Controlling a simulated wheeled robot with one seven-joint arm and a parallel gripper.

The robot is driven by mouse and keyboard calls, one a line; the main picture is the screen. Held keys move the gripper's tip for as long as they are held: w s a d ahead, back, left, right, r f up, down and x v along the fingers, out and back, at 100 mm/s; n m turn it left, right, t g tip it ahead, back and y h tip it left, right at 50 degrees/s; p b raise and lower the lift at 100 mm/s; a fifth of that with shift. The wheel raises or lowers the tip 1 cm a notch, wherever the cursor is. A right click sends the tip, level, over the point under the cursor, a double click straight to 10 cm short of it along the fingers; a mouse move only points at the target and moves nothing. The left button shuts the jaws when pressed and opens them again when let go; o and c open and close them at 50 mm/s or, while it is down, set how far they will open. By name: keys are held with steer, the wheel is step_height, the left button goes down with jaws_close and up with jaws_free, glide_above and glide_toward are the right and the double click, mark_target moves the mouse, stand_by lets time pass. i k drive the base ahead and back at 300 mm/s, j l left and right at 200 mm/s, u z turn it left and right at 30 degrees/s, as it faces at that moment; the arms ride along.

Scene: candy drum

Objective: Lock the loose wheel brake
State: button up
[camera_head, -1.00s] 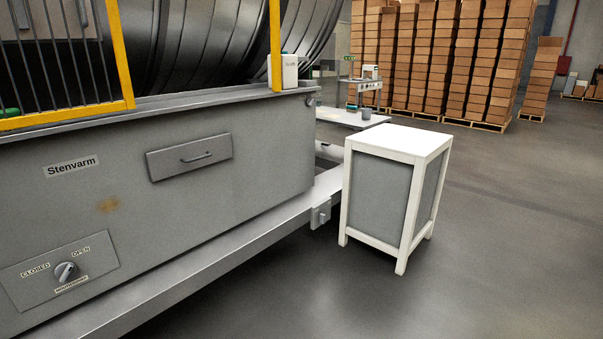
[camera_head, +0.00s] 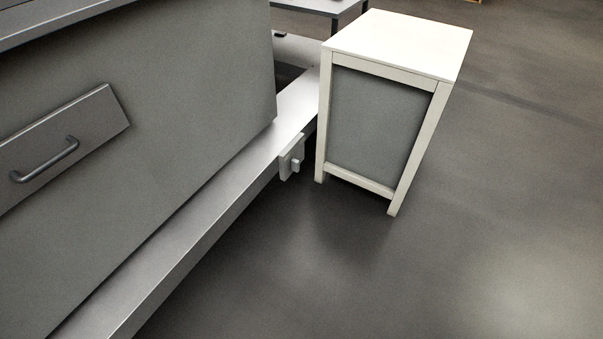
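No wheel and no part that I can make out as a wheel brake shows in the head view. A small grey block with a short peg (camera_head: 291,160) sits on the outer side of the machine's low frame rail (camera_head: 190,225), near the white cabinet; I cannot tell what it is. My gripper is not in view.
A white-framed cabinet with grey panels (camera_head: 372,120) stands on the floor right by the rail. The grey machine body (camera_head: 180,130) with a handled drawer panel (camera_head: 60,145) fills the left. A table (camera_head: 322,5) shows at the top. The floor (camera_head: 480,220) to the right is clear.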

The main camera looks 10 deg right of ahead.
mark_target(295, 167)
steer(key=i+l+z, duration=0.1)
steer(key=i, duration=0.5)
steer(key=i+l, duration=0.2)
steer(key=i, duration=0.4)
steer(key=i+l+z, duration=0.15)
steer(key=i, duration=0.45)
